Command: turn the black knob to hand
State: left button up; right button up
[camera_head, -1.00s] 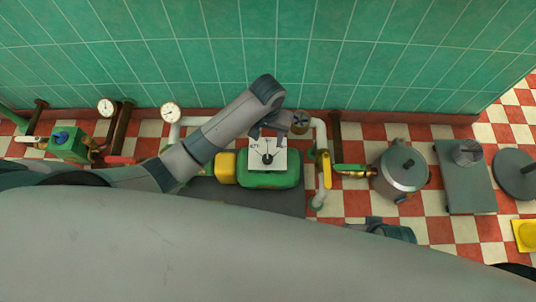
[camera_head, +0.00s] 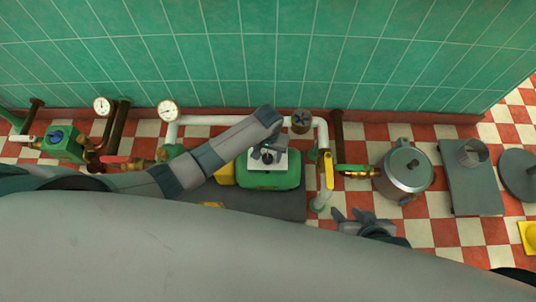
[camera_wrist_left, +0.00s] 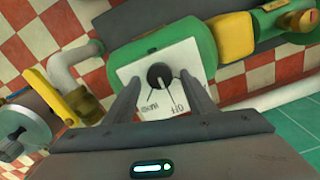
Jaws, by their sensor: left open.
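The black knob (camera_wrist_left: 158,75) sits on a white label plate (camera_wrist_left: 146,56) on a green box (camera_wrist_left: 205,50). A light mark on the knob faces the bottom of the left wrist view, and dark lines fan out below it towards small lettering that is hard to read. My left gripper (camera_wrist_left: 160,88) is open, its fingers apart over the plate with the knob between their tips in this view; I cannot see contact. In the head view, my left gripper (camera_head: 267,153) covers the knob above the green box (camera_head: 268,180). My right gripper (camera_head: 358,215) is open and empty, right of the box.
A white pipe (camera_head: 325,150) with a yellow-handled valve (camera_head: 329,170) stands right of the box. A lidded metal pot (camera_head: 405,172) is further right. A gauge (camera_head: 168,111) and green pump (camera_head: 62,143) are left. The tiled wall is behind.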

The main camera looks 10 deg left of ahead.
pick_arm(q)
jog(key=shift+f, duration=0.15)
jog(key=c, duration=1)
jog(key=shift+c, duration=0.2)
